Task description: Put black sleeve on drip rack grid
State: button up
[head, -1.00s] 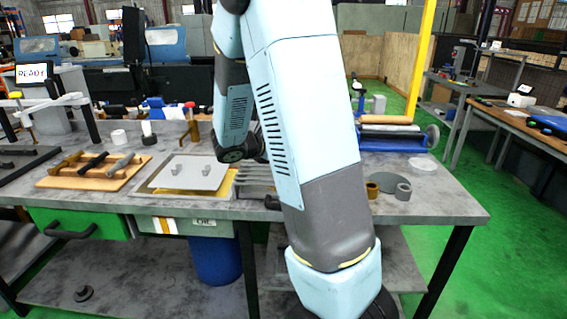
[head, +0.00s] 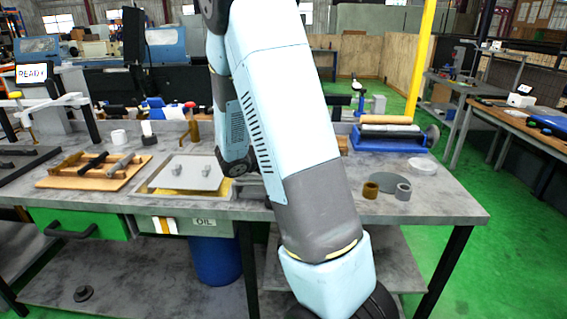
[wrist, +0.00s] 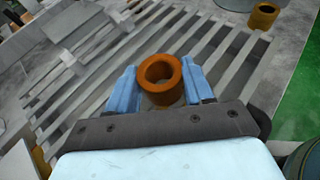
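A brown-orange sleeve (wrist: 162,79) stands between the two blue fingers of my gripper (wrist: 160,88) in the wrist view. The fingers appear to touch it on both sides. It is over the grey slats of the drip rack grid (wrist: 222,55); I cannot tell whether it touches them. In the head view my arm hides the gripper and most of the rack. A second brown sleeve (head: 370,190) stands on the table at the right, also in the wrist view (wrist: 264,14). A grey sleeve (head: 403,191) stands beside it. No clearly black sleeve shows.
Left of the rack, a yellow-edged tray (head: 152,187) holds a grey plate (head: 185,172). A wooden board (head: 60,181) with tools lies further left. A blue stand with rollers (head: 388,138) is at the back right. The front right table corner (head: 450,208) is clear.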

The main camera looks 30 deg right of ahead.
jog(key=o, duration=0.5)
jog(key=shift+c, duration=0.2)
jog(key=shift+a+r, duration=0.1)
jog(key=shift+r, duration=0.05)
jog(key=v, duration=1.1)
jog(key=shift+a+r, duration=0.1)
jog(key=shift+a, duration=0.15)
jog(key=s+r+m+g+y, duration=0.1)
jog(key=s+r+m+y, duration=0.2)
jog(key=s+m, duration=0.35)
jog(key=s+r+m+g+y, duration=0.1)
jog(key=s+r+m+y, duration=0.3)
jog(key=s, duration=0.4)
jog(key=s+a+r+m+t+y, duration=0.5)
jog(key=s+a+m+y, duration=0.1)
jog(key=s+a+m, duration=0.3)
jog(key=shift+s+r+m, duration=0.3)
jog(key=shift+r+m, duration=0.05)
